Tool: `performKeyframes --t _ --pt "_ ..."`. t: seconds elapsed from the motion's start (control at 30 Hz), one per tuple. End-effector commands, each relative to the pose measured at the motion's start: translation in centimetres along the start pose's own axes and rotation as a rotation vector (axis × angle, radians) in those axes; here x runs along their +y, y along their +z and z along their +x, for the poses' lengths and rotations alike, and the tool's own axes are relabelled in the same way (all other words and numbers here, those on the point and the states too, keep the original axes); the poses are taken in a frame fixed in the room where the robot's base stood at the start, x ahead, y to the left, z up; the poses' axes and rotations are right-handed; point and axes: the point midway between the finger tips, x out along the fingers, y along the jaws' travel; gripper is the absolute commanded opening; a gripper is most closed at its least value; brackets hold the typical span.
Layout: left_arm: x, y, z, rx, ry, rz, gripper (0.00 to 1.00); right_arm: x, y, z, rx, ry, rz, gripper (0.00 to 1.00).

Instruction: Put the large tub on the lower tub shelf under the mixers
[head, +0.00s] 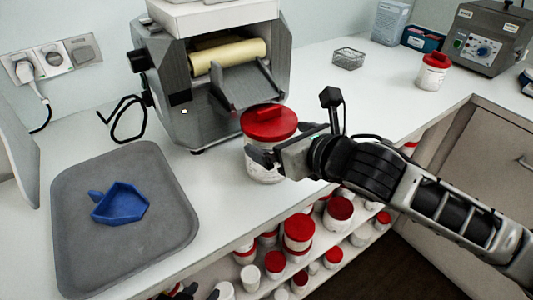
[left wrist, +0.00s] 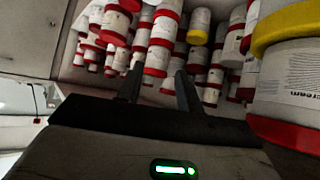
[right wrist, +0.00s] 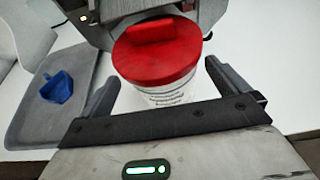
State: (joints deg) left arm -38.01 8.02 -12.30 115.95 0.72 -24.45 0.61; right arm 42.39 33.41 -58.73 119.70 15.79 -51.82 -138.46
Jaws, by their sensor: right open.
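The large tub, white with a red lid (head: 269,122), stands upright on the white counter in front of the roller mill. It also shows in the right wrist view (right wrist: 157,52). My right gripper (head: 277,160) is at the tub, its open fingers on either side of the body below the lid; the wrist view shows them too (right wrist: 160,88). I cannot tell whether they touch it. My left gripper (head: 197,292) is low at the bottom edge of the head view. Its fingers are apart and empty in the left wrist view (left wrist: 158,88), facing shelved tubs.
Under the counter, shelves hold several red-lidded white tubs (head: 299,228). A grey tray (head: 75,240) with a blue scoop (head: 120,203) lies left. The roller mill (head: 213,80) stands close behind the tub. A smaller tub (head: 432,72) and a grey machine (head: 490,38) are back right.

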Motion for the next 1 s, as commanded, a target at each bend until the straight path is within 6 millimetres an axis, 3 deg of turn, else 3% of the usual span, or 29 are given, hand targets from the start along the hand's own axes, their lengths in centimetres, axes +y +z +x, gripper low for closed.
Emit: performKeyframes --t 0.07,0.43,0.47,0.6,0.67,1.0 --pt "0.1 0.9 0.6 0.001 0.005 0.001 0.36 0.2 -0.7 1.0 -0.002 -0.005 0.002 1.00" --pt "0.1 -0.1 0.4 0.021 0.011 0.004 0.36 0.2 -0.5 1.5 0.001 -0.011 0.003 1.00" --pt "0.1 -0.1 0.4 0.021 0.011 0.004 0.36 0.2 -0.5 1.5 0.000 -0.011 0.003 0.94" --pt "0.1 0.0 0.5 0.020 0.012 0.004 0.36 0.2 -0.5 1.4 0.000 -0.011 0.003 0.56" --pt "0.1 0.0 0.5 0.019 0.012 0.004 0.36 0.2 -0.4 1.4 -0.001 -0.010 0.003 0.50" --pt "0.1 -0.2 0.3 0.018 0.011 0.005 0.36 0.2 -0.2 1.3 -0.001 -0.012 0.003 0.50"
